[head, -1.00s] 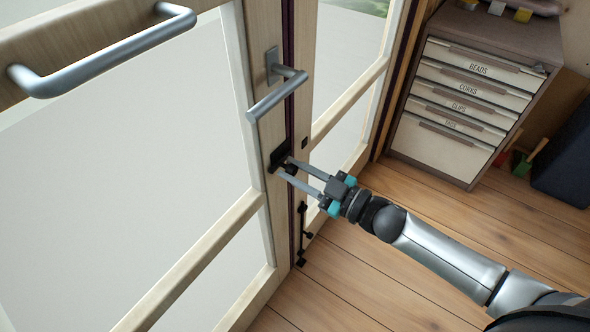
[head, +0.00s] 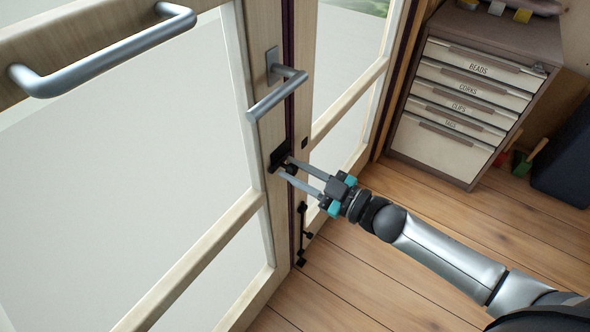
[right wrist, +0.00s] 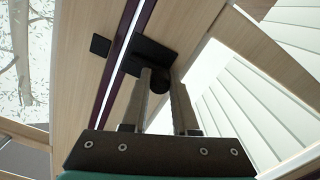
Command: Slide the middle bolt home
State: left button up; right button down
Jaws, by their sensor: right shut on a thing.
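The middle bolt (head: 279,157) is a small black bolt on the wooden door (head: 262,140), below the lever handle. It also shows in the right wrist view (right wrist: 152,54), where its end reaches the dark purple strip at the door's edge. A small black keeper (head: 304,143) sits across that strip; in the right wrist view the keeper (right wrist: 100,45) looks apart from the bolt. My right gripper (head: 285,168) is shut on the bolt's round black knob (right wrist: 160,82), one finger on each side. My left gripper is not in view.
A grey lever handle (head: 277,95) juts out above the bolt. A long grey pull bar (head: 110,50) crosses the door at upper left. Another black bolt (head: 302,235) is lower down. A drawer cabinet (head: 465,105) stands at right; the floor before it is clear.

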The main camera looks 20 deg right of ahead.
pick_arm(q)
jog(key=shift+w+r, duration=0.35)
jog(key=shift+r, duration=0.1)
pick_arm(e)
jog(key=w+d, duration=0.2)
jog(key=d, duration=0.1)
jog(key=shift+w+d, duration=0.1)
jog(key=shift+w, duration=0.1)
jog(key=c, duration=0.7)
grip_release()
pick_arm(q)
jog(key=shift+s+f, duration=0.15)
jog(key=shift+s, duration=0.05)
